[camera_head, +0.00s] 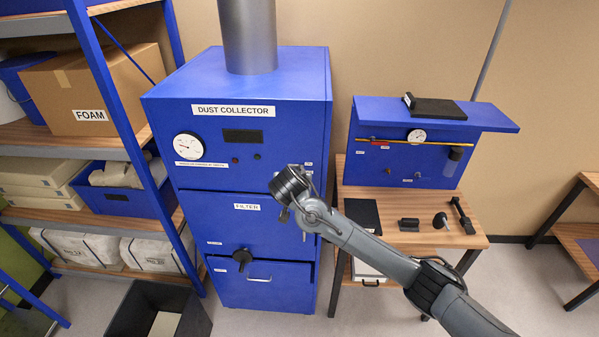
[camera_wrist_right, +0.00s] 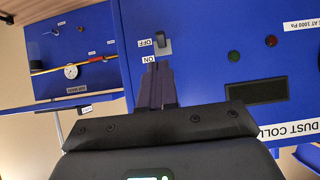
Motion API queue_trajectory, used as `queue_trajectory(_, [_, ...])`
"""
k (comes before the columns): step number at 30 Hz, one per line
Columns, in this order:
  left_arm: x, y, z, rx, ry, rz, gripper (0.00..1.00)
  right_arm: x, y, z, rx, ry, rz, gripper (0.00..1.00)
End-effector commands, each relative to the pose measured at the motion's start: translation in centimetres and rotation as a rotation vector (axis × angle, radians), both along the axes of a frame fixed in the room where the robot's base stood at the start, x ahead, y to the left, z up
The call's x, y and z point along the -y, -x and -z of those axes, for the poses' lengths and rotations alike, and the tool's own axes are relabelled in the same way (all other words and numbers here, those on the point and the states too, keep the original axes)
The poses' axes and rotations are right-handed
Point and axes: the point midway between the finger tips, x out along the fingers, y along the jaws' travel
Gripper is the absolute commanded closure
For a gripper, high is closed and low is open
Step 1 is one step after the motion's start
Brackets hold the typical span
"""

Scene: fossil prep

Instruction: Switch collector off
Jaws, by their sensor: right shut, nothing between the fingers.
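The blue dust collector (camera_head: 290,110) stands in the middle of the head view. In the right wrist view, which shows it upside down, its power switch (camera_wrist_right: 160,41) is a small black lever on a grey plate between OFF and ON labels. The lever shows on the OFF label's side, but its exact setting is hard to tell. My right gripper (camera_wrist_right: 155,72) is shut and empty, its fingertips just below the plate by the ON label; contact is unclear. In the head view my right wrist hides the fingers. My left gripper is not in view.
The collector's dark display (camera_wrist_right: 256,91) and dim green (camera_wrist_right: 234,57) and red (camera_wrist_right: 270,41) lamps sit beside the switch. A wooden table (camera_head: 440,238) with small tools and a blue panel (camera_head: 370,135) stands at right. Loaded shelves (camera_head: 60,215) stand at left.

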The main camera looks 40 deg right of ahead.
Motion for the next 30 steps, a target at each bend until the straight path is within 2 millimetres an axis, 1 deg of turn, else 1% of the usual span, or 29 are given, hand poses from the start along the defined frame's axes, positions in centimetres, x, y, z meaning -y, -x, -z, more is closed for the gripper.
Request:
queue_trajectory(1, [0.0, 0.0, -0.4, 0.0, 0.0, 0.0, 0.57, -0.3, 0.2, -0.4, -0.001, 0.001, -0.001, 1.0])
queue_trajectory(6, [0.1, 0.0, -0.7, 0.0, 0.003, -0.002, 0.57, -0.9, 0.6, -0.5, 0.0, 0.0, -0.003, 1.0])
queue_trajectory(19, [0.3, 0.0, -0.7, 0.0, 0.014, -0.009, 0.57, -0.9, 0.6, -0.5, 0.0, 0.0, -0.004, 1.0])
queue_trajectory(22, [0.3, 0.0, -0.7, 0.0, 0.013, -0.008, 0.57, -0.9, 0.7, 0.0, -0.007, 0.0, -0.004, 1.0])
queue_trajectory(23, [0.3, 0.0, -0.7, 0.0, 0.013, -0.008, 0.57, -0.9, 0.8, 0.3, -0.012, 0.0, -0.004, 1.0])
queue_trajectory(26, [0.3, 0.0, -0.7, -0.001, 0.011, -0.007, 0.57, -1.1, 1.5, 2.5, -0.046, -0.002, -0.005, 1.0])
queue_trajectory(29, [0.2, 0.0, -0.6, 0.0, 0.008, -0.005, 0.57, -1.8, 2.9, 6.5, -0.108, -0.013, -0.012, 1.0])
queue_trajectory(30, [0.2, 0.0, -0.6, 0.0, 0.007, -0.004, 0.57, -2.2, 3.7, 8.6, -0.14, -0.021, -0.014, 1.0])
